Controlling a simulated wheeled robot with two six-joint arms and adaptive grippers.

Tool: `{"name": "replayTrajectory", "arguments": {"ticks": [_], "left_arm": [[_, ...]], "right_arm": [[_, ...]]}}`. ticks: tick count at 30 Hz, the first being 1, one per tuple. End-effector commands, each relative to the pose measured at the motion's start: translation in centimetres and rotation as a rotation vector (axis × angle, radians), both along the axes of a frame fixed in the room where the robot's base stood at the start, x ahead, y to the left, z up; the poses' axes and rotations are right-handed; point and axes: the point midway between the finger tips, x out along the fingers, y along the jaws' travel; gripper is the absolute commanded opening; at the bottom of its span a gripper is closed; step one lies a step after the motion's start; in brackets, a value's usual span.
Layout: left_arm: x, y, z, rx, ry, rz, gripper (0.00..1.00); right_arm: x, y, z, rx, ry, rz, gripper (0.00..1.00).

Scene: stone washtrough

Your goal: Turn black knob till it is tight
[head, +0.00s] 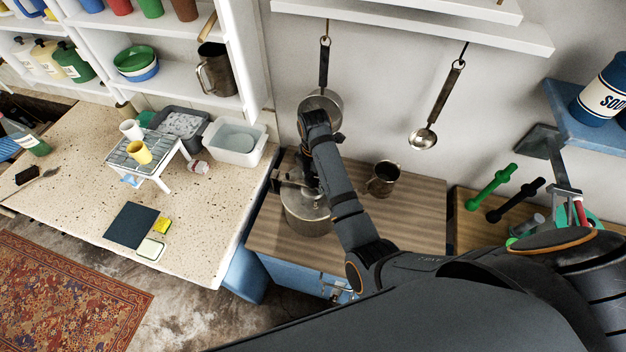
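A steel pot (304,215) with a metal lid stands on the wooden-topped cabinet in the middle of the head view. My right arm reaches over the cabinet, and its gripper (301,182) points down at the top of the pot. The gripper and arm cover the middle of the lid. I cannot make out a black knob there, whether the fingers touch anything, or whether they are open or shut. My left gripper is not in view.
A dark metal mug (383,179) stands on the wooden top (420,215), right of my arm. A speckled counter (80,165) with a white rack (150,158) and a white basin (236,141) is left.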

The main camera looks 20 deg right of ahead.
Motion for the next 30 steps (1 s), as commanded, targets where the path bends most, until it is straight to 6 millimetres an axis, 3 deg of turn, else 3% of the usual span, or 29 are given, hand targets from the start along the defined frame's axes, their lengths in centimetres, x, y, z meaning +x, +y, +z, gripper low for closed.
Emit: {"name": "replayTrajectory", "arguments": {"ticks": [1,5,11,27,30], "left_arm": [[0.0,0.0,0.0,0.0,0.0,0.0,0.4],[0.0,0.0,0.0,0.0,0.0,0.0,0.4],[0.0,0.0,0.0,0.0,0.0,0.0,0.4],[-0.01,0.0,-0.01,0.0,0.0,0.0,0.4],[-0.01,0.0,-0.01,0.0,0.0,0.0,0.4]], "right_arm": [[0.0,0.0,0.0,0.0,0.0,0.0,0.5],[-0.02,-0.01,-0.01,0.0,0.001,-0.001,0.33],[-0.05,-0.02,-0.05,-0.001,0.002,-0.075,0.33],[-0.05,-0.03,-0.08,-0.002,0.002,-1.203,0.33],[-0.04,-0.04,-0.07,-0.002,0.0,-1.343,0.33]]}}
